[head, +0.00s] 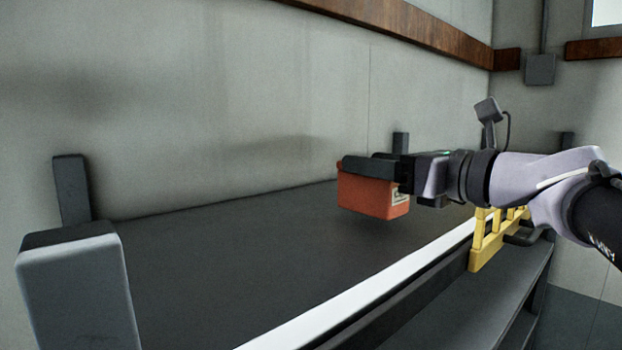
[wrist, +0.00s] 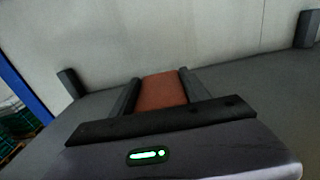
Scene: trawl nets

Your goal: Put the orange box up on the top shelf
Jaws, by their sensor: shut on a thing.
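The orange box (head: 370,197) is in my gripper (head: 372,168), above the dark top shelf (head: 240,250) in the head view. A pale label shows on the box's right side. In the wrist view the box (wrist: 162,91) sits between the two dark fingers of my gripper (wrist: 160,90), which are shut on it. The box looks level and appears a little above the shelf surface, though the exact gap is hard to tell. The far side of the box is hidden.
The shelf has a white front edge (head: 365,285) and a grey corner post (head: 78,285) at the near left. A yellow rack-like piece (head: 487,245) hangs at the front edge below my arm. A wall (head: 230,110) stands behind. The shelf's left and middle are bare.

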